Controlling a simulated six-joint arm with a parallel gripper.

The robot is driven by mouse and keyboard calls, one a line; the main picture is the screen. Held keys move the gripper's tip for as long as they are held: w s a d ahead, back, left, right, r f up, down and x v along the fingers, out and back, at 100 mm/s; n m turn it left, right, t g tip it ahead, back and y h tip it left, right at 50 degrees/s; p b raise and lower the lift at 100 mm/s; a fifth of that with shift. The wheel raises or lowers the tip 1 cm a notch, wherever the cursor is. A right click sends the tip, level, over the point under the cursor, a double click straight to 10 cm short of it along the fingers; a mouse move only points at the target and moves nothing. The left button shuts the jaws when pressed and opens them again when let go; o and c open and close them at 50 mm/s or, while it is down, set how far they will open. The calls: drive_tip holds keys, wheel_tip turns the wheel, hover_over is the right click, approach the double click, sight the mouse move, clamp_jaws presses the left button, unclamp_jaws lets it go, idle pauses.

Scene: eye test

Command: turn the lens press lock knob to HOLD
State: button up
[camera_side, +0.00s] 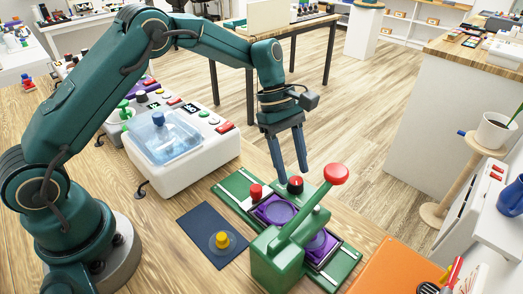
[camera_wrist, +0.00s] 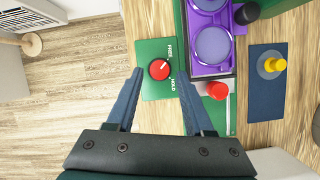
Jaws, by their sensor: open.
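The lock knob (camera_wrist: 159,69) is round, red-topped and dark-sided, on a green plate marked FREE and HOLD. A small white mark on its top points to the upper right, seemingly toward FREE. In the side view the knob (camera_side: 295,185) stands behind the green lens press (camera_side: 275,262), below my fingertips. My gripper (camera_side: 292,175) is open. In the wrist view its two dark blue fingers (camera_wrist: 160,76) lie left and right of the knob, with gaps on both sides. I cannot tell the remaining height. The press's purple lens tray (camera_wrist: 208,70) is at the upper right.
The press lever has a red ball (camera_side: 335,173) raised close to my fingers' right. A red peg (camera_side: 256,191) stands on the green base. A yellow-knobbed piece (camera_side: 222,240) sits on a dark blue mat (camera_side: 196,219). A white machine (camera_side: 190,178) stands left; an orange block (camera_side: 392,268) is front right.

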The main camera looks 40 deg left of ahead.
drive_tip(key=shift+x, duration=1.2)
drive_tip(key=shift+c, duration=0.3)
clamp_jaws()
drive_tip(key=shift+m, duration=0.4)
drive_tip(key=shift+w+m+g+y, duration=0.15)
drive_tip(key=shift+m+g, duration=0.4)
drive_tip(key=shift+m, duration=0.6)
drive_tip(key=shift+w+m+g+y, duration=0.1)
drive_tip(key=shift+m+g+y, duration=0.15)
drive_tip(key=shift+m+g, duration=0.6)
drive_tip(key=shift+s+r+m, duration=0.1)
drive_tip(key=shift+m, duration=0.6)
